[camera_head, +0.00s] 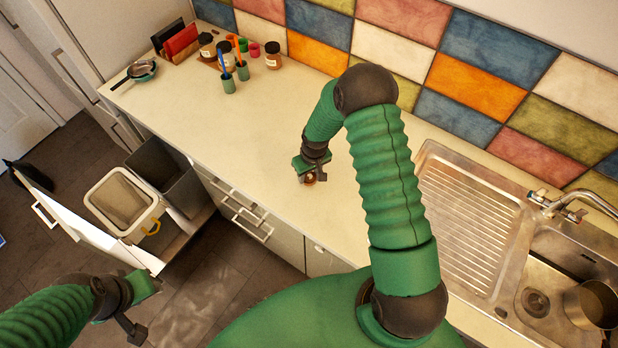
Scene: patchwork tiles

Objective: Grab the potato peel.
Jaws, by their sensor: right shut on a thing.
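My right gripper (310,174) is low over the pale countertop (265,130), near its front edge. It is shut on a small brown piece, the potato peel (310,179), which shows just under the fingers. Most of the peel is hidden by the gripper, and I cannot tell whether it still touches the counter. My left gripper (140,312) is at the lower left, over the floor in front of the cabinets. Its fingers are small and dark here, and their gap is not clear.
A pulled-out cabinet unit at left holds a pale bin (122,203) and a dark bin (168,170). Jars (272,55), cups with brushes (228,84) and a small pan (141,70) stand at the counter's far left. A metal sink (470,225) lies right. Mid-counter is clear.

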